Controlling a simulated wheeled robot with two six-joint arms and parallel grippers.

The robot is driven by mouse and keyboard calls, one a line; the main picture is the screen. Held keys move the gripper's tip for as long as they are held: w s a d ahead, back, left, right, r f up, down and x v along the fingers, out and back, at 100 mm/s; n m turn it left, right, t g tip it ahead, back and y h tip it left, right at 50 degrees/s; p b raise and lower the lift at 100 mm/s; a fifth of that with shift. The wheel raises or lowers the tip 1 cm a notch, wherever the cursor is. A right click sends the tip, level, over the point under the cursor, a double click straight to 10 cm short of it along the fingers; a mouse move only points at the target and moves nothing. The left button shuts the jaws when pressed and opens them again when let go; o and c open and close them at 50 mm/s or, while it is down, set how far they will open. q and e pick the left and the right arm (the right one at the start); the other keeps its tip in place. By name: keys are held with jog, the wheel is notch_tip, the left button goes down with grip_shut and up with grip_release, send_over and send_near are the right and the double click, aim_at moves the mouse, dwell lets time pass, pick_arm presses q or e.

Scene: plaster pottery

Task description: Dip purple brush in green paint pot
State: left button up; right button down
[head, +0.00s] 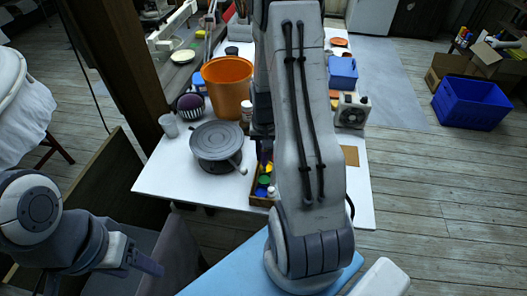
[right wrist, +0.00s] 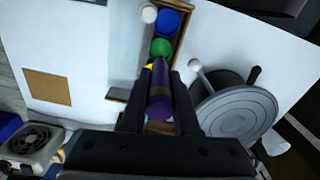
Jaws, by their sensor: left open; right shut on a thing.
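My right gripper (right wrist: 161,76) is shut on the purple brush (right wrist: 160,97), whose dark tip points away from the right wrist camera. The brush tip meets the near edge of the green paint pot (right wrist: 161,47) in that view; I cannot tell whether it is inside or above. My right arm hides the brush in the head view. My left gripper (head: 143,264) is open and empty, off the table.
A grey turntable (head: 216,139) stands left of the box, with a white-ended stick by it. An orange bucket (head: 228,85), a grey cup (head: 169,125) and a fan heater (head: 352,111) stand on the white table (head: 170,176). The table's front left is clear.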

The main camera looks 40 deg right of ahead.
aim_at(264, 166)
notch_tip(264, 166, down, 2)
jog(key=shift+f+b, duration=0.25)
jog(key=shift+b, duration=0.65)
jog(key=shift+f+b, duration=1.25)
jog(key=shift+f, duration=0.65)
jog(key=shift+r, duration=0.1)
notch_tip(264, 166, up, 7)
jog(key=p, duration=0.6)
jog(key=shift+s+p, duration=0.1)
jog(key=shift+p, duration=0.2)
